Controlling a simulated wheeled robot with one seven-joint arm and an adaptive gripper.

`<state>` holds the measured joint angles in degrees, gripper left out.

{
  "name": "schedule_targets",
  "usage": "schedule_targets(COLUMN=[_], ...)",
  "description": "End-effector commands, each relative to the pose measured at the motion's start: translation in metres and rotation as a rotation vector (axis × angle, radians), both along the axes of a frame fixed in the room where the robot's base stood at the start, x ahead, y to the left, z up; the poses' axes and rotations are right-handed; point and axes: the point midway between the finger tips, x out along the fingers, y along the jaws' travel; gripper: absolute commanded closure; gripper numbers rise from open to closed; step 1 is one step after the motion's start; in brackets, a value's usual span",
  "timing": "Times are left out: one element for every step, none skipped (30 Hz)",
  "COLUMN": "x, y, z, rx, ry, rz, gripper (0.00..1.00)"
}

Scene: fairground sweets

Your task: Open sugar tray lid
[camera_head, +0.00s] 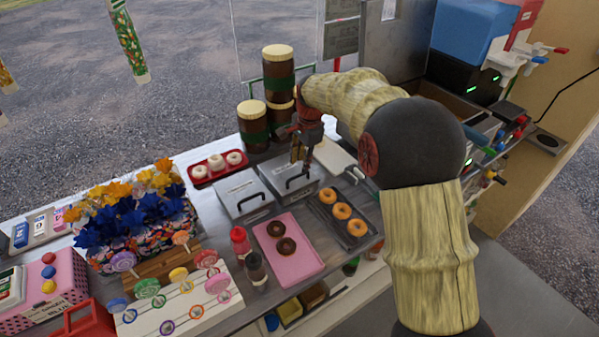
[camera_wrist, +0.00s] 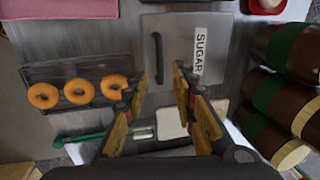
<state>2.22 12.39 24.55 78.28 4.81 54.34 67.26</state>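The sugar tray (camera_wrist: 182,75) is a grey metal box with a closed lid, a dark bar handle (camera_wrist: 157,57) and a white SUGAR label (camera_wrist: 199,50). In the head view it appears to be the right one of two lidded trays (camera_head: 275,185); its label is not readable there. My gripper (camera_wrist: 160,76) is open and empty, with its yellowish fingers apart near the handle end. In the head view my gripper (camera_head: 302,160) is over the tray's back part, close to the handle. I cannot tell whether it touches the lid.
A second lidded tray (camera_head: 238,211) stands to the left. A black tray (camera_head: 352,240) of doughnuts is to the right and a pink tray (camera_head: 303,268) in front. Tall brown jars (camera_head: 278,68) stand behind. A pale board (camera_head: 333,155) lies behind right.

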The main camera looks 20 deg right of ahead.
Motion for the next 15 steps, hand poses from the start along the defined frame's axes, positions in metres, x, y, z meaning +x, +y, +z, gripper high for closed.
schedule_targets(x=[0.001, 0.002, 0.003, 0.004, 0.005, 0.006, 0.007, 0.008, 0.009, 0.009, 0.010, 0.010, 0.010, 0.011, 0.011], y=[0.001, 0.001, 0.001, 0.002, 0.002, 0.002, 0.003, 0.003, 0.003, 0.003, 0.003, 0.003, 0.004, 0.004, 0.004], z=[-0.011, -0.016, -0.022, -0.026, -0.031, -0.037, -0.041, -0.045, -0.049, -0.052, -0.053, -0.055, -0.056, -0.056, -0.056], rx=[0.000, 0.000, 0.000, 0.000, 0.000, 0.000, 0.000, 0.000, 0.000, 0.000, 0.000, 0.000, 0.000, 0.000, 0.000], ry=[0.002, 0.002, 0.002, 0.002, 0.002, 0.001, 0.000, 0.000, 0.000, 0.000, 0.000, 0.000, 0.000, -0.001, -0.001], rz=[0.000, 0.001, 0.001, 0.001, 0.001, 0.001, 0.001, 0.001, 0.002, 0.002, 0.002, 0.002, 0.002, 0.002, 0.002], gripper=[0.73, 0.73, 0.73, 0.73, 0.73, 0.73, 0.73, 0.73, 0.73, 0.73, 0.73, 0.73, 0.73, 0.73, 0.73])
